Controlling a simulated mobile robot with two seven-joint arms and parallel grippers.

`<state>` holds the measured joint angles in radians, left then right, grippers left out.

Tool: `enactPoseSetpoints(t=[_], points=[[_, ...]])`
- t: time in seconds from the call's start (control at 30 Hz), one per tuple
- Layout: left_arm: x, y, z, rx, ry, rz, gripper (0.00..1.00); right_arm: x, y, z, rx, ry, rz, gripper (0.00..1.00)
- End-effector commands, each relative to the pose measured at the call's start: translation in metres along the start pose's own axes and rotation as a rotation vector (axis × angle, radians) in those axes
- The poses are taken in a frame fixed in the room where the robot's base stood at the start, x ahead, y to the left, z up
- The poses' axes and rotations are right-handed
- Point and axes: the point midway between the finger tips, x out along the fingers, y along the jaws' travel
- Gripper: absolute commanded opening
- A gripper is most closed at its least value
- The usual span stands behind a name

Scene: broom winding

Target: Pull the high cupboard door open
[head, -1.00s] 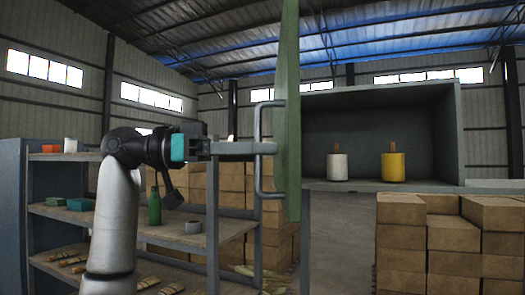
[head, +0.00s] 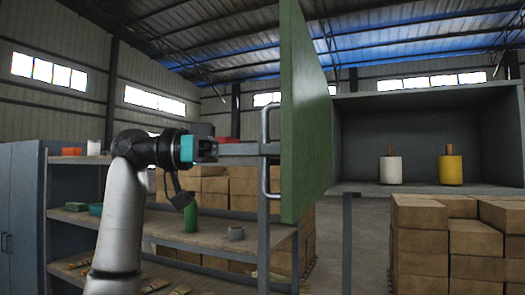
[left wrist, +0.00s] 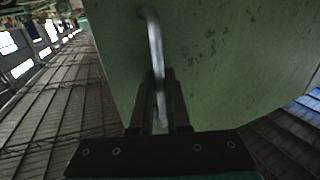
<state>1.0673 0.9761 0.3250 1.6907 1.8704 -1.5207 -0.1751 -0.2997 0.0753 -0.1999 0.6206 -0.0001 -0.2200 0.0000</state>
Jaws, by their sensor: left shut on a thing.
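The green cupboard door (head: 306,110) stands swung out from the grey high cupboard (head: 420,97), whose inside shows at the right. The door's metal bar handle (head: 264,122) sticks out on the left side of the door. My left gripper (head: 262,149) is shut around the handle's upright bar. In the left wrist view the fingers (left wrist: 159,105) close on the handle (left wrist: 155,45), with the green door face (left wrist: 220,60) just beyond. My right gripper is not in view.
In the cupboard stand a white pot (head: 391,170) and a yellow pot (head: 450,170). Stacked cardboard boxes (head: 445,240) stand below at the right.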

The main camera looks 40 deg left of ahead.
Motion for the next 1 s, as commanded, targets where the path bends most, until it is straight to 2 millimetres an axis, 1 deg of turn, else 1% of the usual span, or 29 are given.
enactPoseSetpoints(t=[0.47,0.5,0.73,0.77,1.0], points=[[-0.0003,-0.0014,-0.0011,0.000,0.003,-0.004,0.00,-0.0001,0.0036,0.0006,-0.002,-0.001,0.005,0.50],[-0.0003,-0.0014,-0.0011,0.000,0.003,-0.004,0.17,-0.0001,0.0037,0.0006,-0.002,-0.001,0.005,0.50],[-0.0001,-0.0012,-0.0005,0.000,0.002,-0.002,0.43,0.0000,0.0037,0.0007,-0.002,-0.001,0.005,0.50],[-0.0001,-0.0012,-0.0005,0.000,0.001,-0.002,0.45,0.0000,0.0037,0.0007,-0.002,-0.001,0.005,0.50],[0.0001,-0.0010,-0.0001,0.000,0.000,-0.001,0.45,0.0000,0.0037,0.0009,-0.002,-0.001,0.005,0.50]])
